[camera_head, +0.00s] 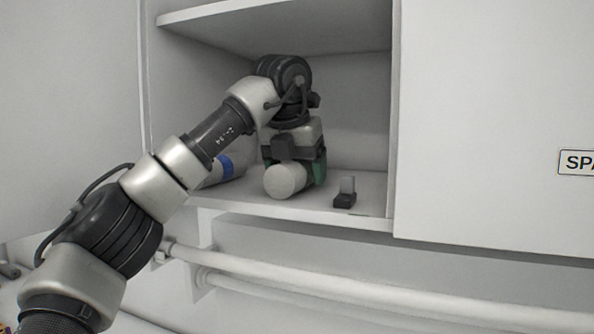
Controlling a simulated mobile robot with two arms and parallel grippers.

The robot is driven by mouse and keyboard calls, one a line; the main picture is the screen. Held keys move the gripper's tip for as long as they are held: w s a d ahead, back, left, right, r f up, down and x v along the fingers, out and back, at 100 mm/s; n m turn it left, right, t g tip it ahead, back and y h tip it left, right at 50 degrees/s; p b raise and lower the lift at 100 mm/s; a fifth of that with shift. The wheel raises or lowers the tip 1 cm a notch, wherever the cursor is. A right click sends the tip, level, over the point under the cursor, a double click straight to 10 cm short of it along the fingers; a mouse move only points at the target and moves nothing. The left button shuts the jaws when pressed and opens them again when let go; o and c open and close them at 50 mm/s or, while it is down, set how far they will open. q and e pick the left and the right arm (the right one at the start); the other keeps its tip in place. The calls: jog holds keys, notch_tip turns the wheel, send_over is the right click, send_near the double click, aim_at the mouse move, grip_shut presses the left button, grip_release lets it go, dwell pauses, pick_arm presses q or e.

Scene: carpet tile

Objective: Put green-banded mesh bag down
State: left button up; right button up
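The green-banded mesh bag (286,180) is a pale grey roll with a green band showing at its right side. It lies at the shelf floor inside the open cabinet, its round end facing me. My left gripper (297,158) points down right over the bag, and its dark parts overlap the bag's top. The fingertips are hidden, so I cannot tell whether they are closed on the bag. I also cannot tell whether the bag's full weight rests on the shelf. My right gripper is not in view.
A blue-banded bag (226,167) lies left on the shelf (372,192), partly behind my arm. A small dark block with a grey upright part (346,192) stands near the front edge, right. A white panel (490,120) bounds the opening at right; pipes (350,288) run below.

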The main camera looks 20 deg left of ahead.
aim_at(294, 160)
pick_arm(q)
jog(key=shift+r, duration=0.2)
jog(key=shift+s+d+r, duration=0.1)
jog(key=shift+s+r, duration=0.05)
jog(key=shift+r, duration=0.2)
jog(key=b+v, duration=0.1)
jog(key=v, duration=0.3)
jog(key=shift+s, duration=0.25)
jog(key=s+b, duration=0.5)
jog(key=s, duration=0.6)
jog(key=shift+s+d, duration=0.35)
